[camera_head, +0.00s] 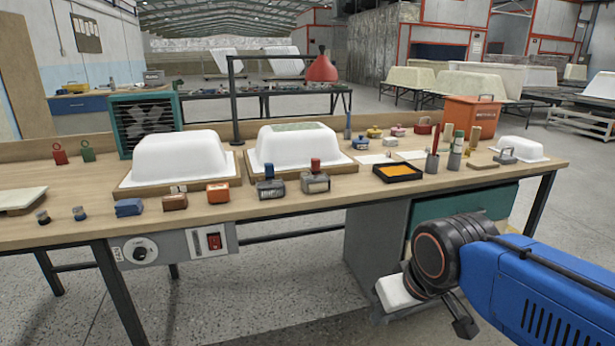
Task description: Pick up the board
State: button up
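Several things here could be called a board. A pale flat slab (20,197) lies at the left end of the bench, cut off by the picture edge. Wooden baseboards lie under the left white tub shell (180,155) and the right white tub shell (292,150). A small flat wooden piece (482,165) lies at the right. My gripper (432,308) is at the lower right, in front of the bench and below its top, apart from all of these. A black finger and a white block show at its end. Its opening is unclear.
The wooden bench (330,200) carries small clamps and blocks along its front. The floor in front is clear.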

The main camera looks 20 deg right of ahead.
aim_at(486, 164)
jog(key=z, duration=1.35)
